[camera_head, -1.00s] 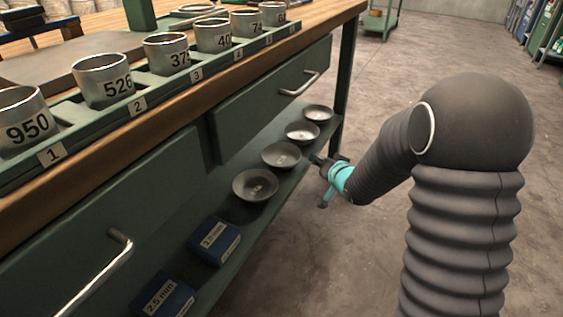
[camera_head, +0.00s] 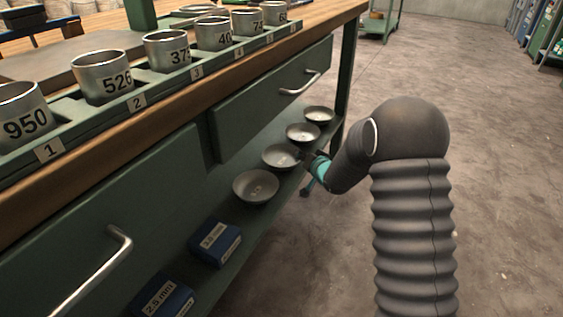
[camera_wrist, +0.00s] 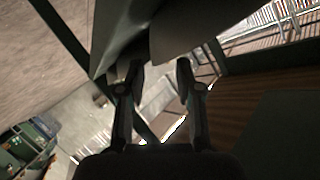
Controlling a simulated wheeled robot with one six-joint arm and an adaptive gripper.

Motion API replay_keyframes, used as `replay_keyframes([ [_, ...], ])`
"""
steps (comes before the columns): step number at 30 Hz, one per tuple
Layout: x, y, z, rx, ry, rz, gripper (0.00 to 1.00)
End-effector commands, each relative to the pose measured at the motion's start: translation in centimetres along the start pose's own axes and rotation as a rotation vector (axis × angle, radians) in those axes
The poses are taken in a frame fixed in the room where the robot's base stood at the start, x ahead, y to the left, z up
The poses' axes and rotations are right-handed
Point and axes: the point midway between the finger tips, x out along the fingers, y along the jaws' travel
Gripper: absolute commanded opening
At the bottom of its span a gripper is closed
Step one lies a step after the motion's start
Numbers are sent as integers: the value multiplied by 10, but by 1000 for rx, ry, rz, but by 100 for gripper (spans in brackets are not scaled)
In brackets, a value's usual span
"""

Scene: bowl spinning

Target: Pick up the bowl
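Several shallow grey metal bowls stand in a row on the lower shelf in the head view: the nearest bowl (camera_head: 255,187), a second bowl (camera_head: 280,157), a third bowl (camera_head: 303,132) and a farthest bowl (camera_head: 318,115). My gripper (camera_head: 308,157) is at the shelf's outer edge, close to the right side of the second bowl; contact cannot be made out. In the wrist view my gripper (camera_wrist: 158,72) has its two fingers apart. A dark curved bowl surface (camera_wrist: 185,35) fills the top, at the fingertips.
The green workbench (camera_head: 100,205) has drawers with metal handles above the shelf (camera_head: 237,258). Two blue boxes (camera_head: 216,243) (camera_head: 165,300) lie nearer on the shelf. Numbered metal cups (camera_head: 101,77) stand on the bench top. The floor (camera_head: 500,180) to the right is open.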

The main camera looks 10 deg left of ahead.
Motion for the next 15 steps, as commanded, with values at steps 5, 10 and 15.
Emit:
replay_keyframes([
  [5, 27, 4, 2, -1, -2, 0, 35],
  [10, 40, 4, 2, 0, -2, 0, 35],
  [15, 41, 4, 1, 0, -2, 1, 35],
])
